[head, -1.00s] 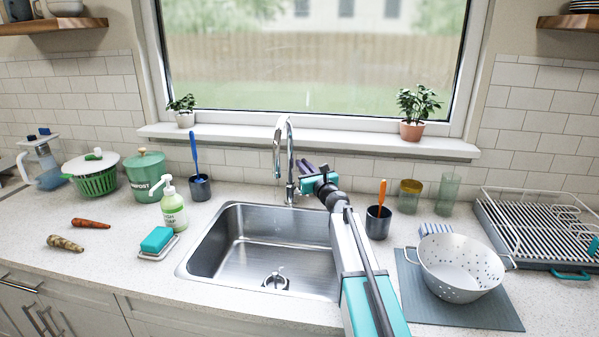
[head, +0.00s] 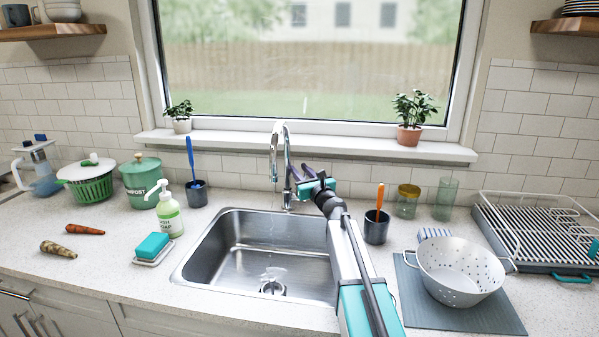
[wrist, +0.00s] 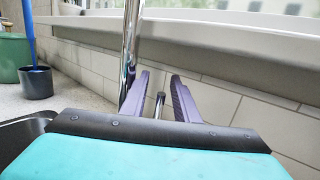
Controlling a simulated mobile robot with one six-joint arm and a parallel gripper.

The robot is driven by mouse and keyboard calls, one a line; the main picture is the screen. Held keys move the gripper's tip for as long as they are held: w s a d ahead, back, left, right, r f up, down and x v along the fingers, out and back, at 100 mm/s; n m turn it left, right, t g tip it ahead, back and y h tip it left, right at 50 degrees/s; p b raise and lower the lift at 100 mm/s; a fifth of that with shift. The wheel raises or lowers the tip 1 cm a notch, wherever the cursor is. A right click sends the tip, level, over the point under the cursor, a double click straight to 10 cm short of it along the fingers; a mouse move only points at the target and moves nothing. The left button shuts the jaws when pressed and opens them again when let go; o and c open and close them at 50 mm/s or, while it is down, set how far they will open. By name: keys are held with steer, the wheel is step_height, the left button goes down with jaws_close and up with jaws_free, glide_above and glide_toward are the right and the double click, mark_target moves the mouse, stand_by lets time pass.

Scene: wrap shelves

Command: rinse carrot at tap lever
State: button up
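The chrome tap (head: 287,160) stands behind the sink, its spout arching over the basin. My gripper (head: 303,170) is just right of the tap's column. In the wrist view my gripper (wrist: 160,80) has its two purple fingers apart, with a thin dark-tipped lever (wrist: 159,105) showing between them. I cannot tell if the fingers touch it. An orange carrot (head: 85,229) lies on the counter at left. A brownish, mottled root (head: 58,249) lies in front of it. I cannot clearly tell whether water runs from the spout.
The steel sink (head: 225,255) is empty apart from its drain fitting. A soap bottle (head: 168,212) and a teal sponge (head: 152,246) stand left of it. A dark cup (head: 376,232), a white colander (head: 462,275) on a grey mat, and a dish rack (head: 535,225) are at right.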

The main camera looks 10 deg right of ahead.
steer(key=shift+v, duration=1.05)
steer(key=b+v, duration=0.1)
steer(key=v, duration=1)
steer(key=shift+s+b, duration=0.35)
steer(key=shift+b, duration=0.05)
